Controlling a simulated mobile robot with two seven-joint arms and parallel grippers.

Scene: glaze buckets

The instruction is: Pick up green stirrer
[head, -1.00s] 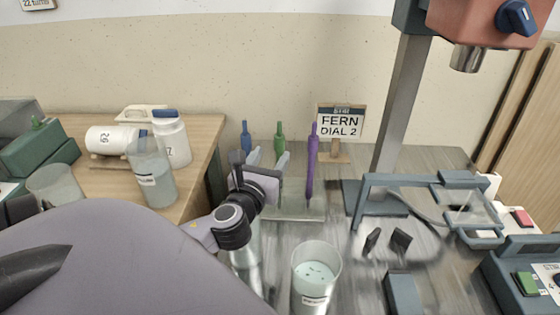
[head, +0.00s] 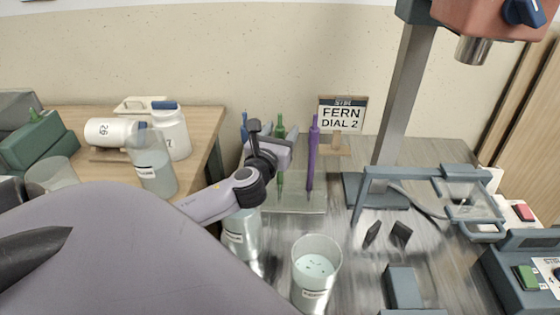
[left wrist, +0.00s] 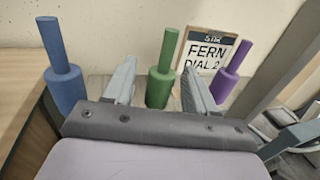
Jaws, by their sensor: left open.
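The green stirrer (head: 280,130) stands upright in a rack behind my left gripper (head: 283,148), which hides part of it in the head view. In the left wrist view the green stirrer (left wrist: 160,85) is between the two open fingers of my left gripper (left wrist: 160,82), with space on both sides. Whether the fingers reach far enough around it is hard to tell. The blue stirrer (left wrist: 65,75) stands to the left and the purple stirrer (left wrist: 225,82) to the right. My right gripper is not in view.
The rack's pale base (head: 305,205) stands on the grey bench. A glaze bucket (head: 316,270) is in front, and another (head: 240,240) is below my left arm. A sign reading FERN DIAL 2 (head: 342,115) stands behind. A mixer post (head: 400,110) rises at right.

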